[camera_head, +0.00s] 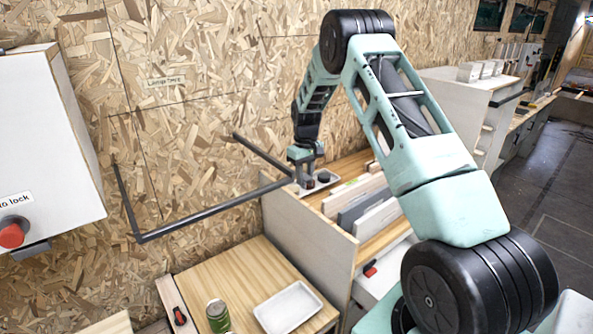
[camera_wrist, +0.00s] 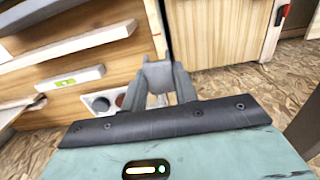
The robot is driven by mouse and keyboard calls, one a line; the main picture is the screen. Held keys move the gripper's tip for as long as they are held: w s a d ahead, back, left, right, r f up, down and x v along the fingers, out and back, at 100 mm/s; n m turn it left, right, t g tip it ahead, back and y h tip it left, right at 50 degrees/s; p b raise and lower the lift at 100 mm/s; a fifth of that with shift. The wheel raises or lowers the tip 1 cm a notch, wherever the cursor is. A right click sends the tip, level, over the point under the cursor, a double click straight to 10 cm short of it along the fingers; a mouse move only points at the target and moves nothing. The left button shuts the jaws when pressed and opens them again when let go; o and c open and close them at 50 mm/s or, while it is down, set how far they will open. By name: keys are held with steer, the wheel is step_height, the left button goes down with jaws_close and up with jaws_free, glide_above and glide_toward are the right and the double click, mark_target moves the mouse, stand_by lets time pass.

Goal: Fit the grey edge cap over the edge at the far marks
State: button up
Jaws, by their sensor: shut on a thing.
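My gripper (camera_head: 305,168) is above the far end of the wooden shelf unit, close to the wall; it also shows in the wrist view (camera_wrist: 158,92). It is shut on a grey piece (camera_wrist: 157,72), which looks like the grey edge cap. The cap stands up between the fingertips, with its lower part hidden by them. In the head view the cap is too small to make out clearly. Upright boards (camera_head: 366,207) stand in the shelf unit, to the right of my gripper.
A small tray (camera_head: 331,183) with dark round pieces lies by my gripper. A black rail (camera_head: 215,213) sticks out from the wall at left and reaches close to my gripper.

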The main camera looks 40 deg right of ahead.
steer(key=b, duration=0.3)
glide_above(304, 203)
steer(key=shift+d+f, duration=0.1)
steer(key=shift+f, duration=2.9)
steer(key=shift+f, duration=0.1)
steer(key=shift+f+b, duration=0.35)
steer(key=shift+b, duration=0.15)
steer(key=shift+f, duration=0.2)
steer(key=shift+f, duration=0.2)
steer(key=shift+f+b, duration=0.1)
steer(key=shift+b, duration=0.25)
steer(key=shift+f, duration=0.3)
steer(key=shift+f, duration=0.1)
steer(key=shift+f+b, duration=0.3)
steer(key=shift+b, duration=0.1)
